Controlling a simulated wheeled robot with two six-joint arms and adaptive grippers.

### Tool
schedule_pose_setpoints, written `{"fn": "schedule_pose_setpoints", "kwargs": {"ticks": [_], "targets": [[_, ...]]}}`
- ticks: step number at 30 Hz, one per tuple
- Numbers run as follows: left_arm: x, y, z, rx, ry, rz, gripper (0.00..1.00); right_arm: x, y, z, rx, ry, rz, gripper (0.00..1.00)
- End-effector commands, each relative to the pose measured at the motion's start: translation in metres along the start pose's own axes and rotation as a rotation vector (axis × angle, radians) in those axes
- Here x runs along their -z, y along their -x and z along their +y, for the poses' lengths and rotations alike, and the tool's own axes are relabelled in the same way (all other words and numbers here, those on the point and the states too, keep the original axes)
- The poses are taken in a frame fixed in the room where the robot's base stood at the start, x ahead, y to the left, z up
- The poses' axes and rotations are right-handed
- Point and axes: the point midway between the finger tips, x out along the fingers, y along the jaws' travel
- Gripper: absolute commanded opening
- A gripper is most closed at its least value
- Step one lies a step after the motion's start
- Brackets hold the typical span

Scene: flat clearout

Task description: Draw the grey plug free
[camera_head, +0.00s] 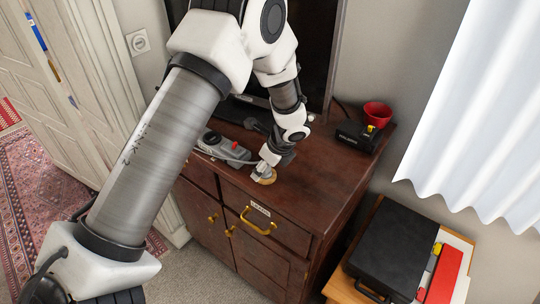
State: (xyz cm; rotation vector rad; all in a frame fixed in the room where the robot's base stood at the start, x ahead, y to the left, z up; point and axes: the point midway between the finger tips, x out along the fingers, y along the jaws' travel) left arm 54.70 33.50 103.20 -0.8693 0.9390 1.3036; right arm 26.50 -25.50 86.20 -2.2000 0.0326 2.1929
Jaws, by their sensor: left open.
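I cannot make out the grey plug clearly; dark shapes at the strip's far end are too small to tell apart. My wrist hides part of the cabinet top. My right gripper is not in view.
A dark screen (312,50) stands at the back of the cabinet. A red bowl (377,113) and a black box (357,136) stand at its right end. A black case (395,250) and a red item (445,275) lie on a lower wooden table. The cabinet's front right top is clear.

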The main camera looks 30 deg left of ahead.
Motion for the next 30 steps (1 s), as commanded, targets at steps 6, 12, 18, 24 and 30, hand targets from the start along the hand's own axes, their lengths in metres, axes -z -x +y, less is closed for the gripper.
{"fn": "schedule_pose_setpoints", "kwargs": {"ticks": [6,12,18,24,30], "targets": [[-0.0001,-0.004,-0.0007,0.003,0.001,0.0,0.62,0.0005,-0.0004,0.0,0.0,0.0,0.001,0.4],[-0.0002,-0.0035,-0.0007,0.003,0.001,0.0,0.13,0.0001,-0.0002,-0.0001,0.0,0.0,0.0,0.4],[0.0001,-0.0039,-0.0001,0.001,0.001,0.0,0.11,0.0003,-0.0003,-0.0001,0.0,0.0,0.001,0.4],[0.0002,-0.004,-0.0004,0.002,0.001,0.0,0.0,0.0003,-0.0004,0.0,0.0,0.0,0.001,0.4],[-0.0018,0.0007,-0.0006,0.002,0.001,0.0,0.0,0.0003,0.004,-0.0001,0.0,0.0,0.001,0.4]]}}
